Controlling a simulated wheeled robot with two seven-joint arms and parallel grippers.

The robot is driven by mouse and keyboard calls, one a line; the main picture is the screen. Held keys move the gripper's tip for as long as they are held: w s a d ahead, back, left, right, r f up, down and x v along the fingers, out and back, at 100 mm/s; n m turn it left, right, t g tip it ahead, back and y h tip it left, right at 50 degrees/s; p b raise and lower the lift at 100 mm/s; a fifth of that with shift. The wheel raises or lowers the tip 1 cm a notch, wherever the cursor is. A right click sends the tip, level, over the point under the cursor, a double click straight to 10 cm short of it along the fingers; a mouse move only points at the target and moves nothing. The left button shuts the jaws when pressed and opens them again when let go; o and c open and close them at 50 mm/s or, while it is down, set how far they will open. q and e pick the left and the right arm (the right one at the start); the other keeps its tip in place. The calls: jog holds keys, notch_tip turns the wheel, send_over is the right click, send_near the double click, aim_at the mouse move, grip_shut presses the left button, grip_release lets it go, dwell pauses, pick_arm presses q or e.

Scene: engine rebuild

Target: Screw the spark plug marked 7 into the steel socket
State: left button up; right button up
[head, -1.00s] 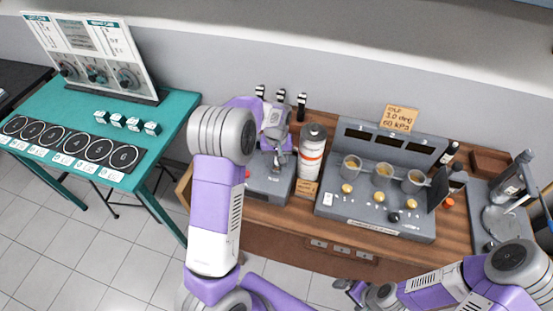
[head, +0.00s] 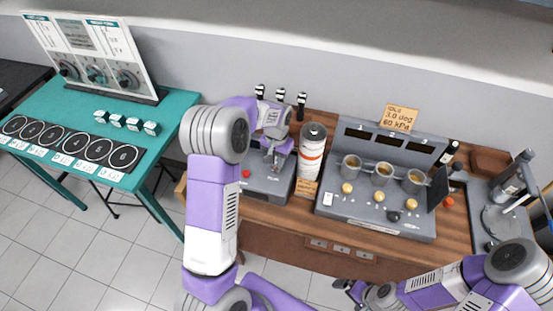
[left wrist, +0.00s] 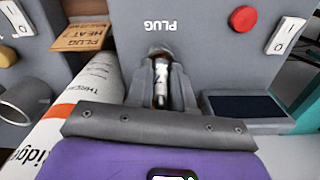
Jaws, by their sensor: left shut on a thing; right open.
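My left gripper (head: 276,152) reaches down over the grey plug box (head: 262,184). In the left wrist view my left gripper (left wrist: 161,88) is shut on a slim white and silver spark plug (left wrist: 161,82). The plug points at the box face, just below its upside-down "PLUG" lettering. A metallic round part (left wrist: 160,51) at the plug's far end looks like the steel socket. I cannot tell how deep the plug sits in it, and no 7 is readable. My right gripper (head: 349,289) is open and empty at the bottom, in front of the bench.
A white and orange canister (head: 312,150) stands close right of the plug box. The box carries a red button (left wrist: 243,19) and a white switch (left wrist: 286,35). Several cups stand on the grey console (head: 375,205). A teal table (head: 175,125) is at left.

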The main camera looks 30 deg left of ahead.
pick_arm(q)
jog(key=m, duration=0.7)
jog(key=shift+p, duration=0.3)
jog(key=shift+m, duration=1.2)
jog(key=m+p, duration=0.1)
jog(key=m, duration=0.3)
jog(key=shift+d+m, duration=0.1)
jog(key=shift+m, duration=0.3)
jog(key=o, duration=0.9)
jog(key=shift+s, duration=0.1)
